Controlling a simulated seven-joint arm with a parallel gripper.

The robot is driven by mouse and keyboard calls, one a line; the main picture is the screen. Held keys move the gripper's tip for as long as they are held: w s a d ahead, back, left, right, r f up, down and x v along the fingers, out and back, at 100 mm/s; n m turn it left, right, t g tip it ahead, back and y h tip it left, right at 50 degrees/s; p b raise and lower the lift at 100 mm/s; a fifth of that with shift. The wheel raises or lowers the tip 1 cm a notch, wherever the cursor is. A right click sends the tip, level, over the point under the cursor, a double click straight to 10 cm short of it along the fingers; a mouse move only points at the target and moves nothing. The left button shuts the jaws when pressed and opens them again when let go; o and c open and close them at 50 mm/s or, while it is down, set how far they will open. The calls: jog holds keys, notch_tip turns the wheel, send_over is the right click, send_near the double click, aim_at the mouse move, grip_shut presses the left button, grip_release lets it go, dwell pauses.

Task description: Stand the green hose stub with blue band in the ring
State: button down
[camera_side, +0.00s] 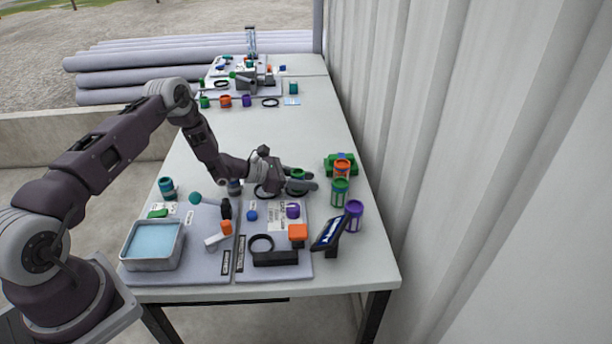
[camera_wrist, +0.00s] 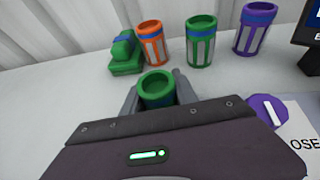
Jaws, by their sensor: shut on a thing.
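My gripper (camera_side: 308,181) is shut on a green hose stub (camera_wrist: 157,90). Another green stub with a blue band (camera_wrist: 201,43) stands apart beyond the gripper, also in the side view (camera_side: 340,193).
An orange stub (camera_wrist: 152,44), a purple stub (camera_wrist: 256,30) and a green block (camera_wrist: 126,55) stand near the wall. A dark tilted screen (camera_side: 331,232), an orange block (camera_side: 298,232) and a tray of blue (camera_side: 152,266) are in front. The table's middle (camera_side: 260,130) is clear.

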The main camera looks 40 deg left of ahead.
jog(key=c, duration=0.9)
grip_release()
